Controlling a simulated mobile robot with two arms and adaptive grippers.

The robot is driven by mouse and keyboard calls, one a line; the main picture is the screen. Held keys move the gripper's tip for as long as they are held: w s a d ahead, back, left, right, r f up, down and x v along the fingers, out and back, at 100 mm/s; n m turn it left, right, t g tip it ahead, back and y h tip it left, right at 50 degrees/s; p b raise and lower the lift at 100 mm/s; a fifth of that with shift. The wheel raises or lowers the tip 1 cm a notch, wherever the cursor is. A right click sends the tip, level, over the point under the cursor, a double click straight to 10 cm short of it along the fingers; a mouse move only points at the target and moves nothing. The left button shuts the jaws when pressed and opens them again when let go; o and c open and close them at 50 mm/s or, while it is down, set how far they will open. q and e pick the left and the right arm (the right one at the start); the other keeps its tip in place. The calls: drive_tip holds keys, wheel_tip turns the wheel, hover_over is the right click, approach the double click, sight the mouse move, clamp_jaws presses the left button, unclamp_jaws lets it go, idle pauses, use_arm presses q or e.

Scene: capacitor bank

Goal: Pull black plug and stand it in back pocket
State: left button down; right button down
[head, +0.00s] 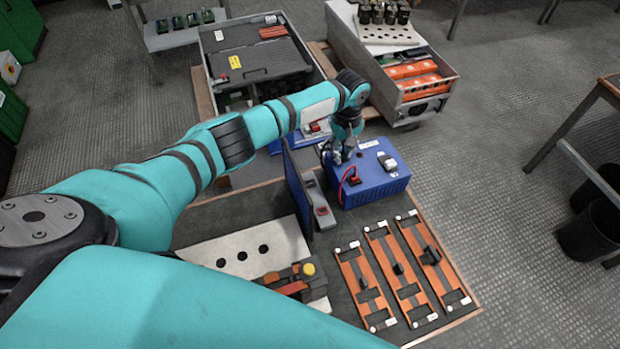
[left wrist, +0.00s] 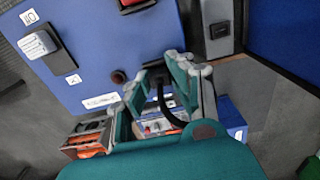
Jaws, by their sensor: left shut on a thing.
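My left gripper (head: 338,157) is at the back left edge of the blue capacitor box (head: 390,178). In the left wrist view the gripper (left wrist: 160,76) is shut on the black plug (left wrist: 159,92), whose black lead curves away between the fingers. The fingers hide most of the plug, so I cannot tell whether it still touches the box. A grey pocket block (head: 310,182) stands beside the blue upright panel, left of the box. Its back pocket (left wrist: 218,30) shows dark and looks empty; a red piece (head: 321,211) sits at the front. My right gripper is out of view.
The box top carries a red-and-black part (head: 353,181) and a white switch (head: 387,161). Orange strips (head: 397,277) lie in front. A white plate with holes (head: 240,252) lies at left. Crates (head: 260,62) stand behind. The blue panel (head: 297,190) rises close by.

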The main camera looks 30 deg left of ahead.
use_arm(q)
drive_tip(key=shift+s+d+f, duration=0.1)
drive_tip(key=shift+s+f, duration=0.35)
drive_tip(key=shift+f, duration=0.15)
idle(0.3)
drive_tip(key=c, duration=1.5)
unclamp_jaws()
drive_tip(key=o, duration=0.4)
drive_tip(key=shift+w+f, duration=0.15)
drive_tip(key=shift+w, duration=0.15)
drive_tip(key=r, duration=1.2)
drive_tip(key=shift+w+r, duration=0.2)
drive_tip(key=shift+f, duration=0.1)
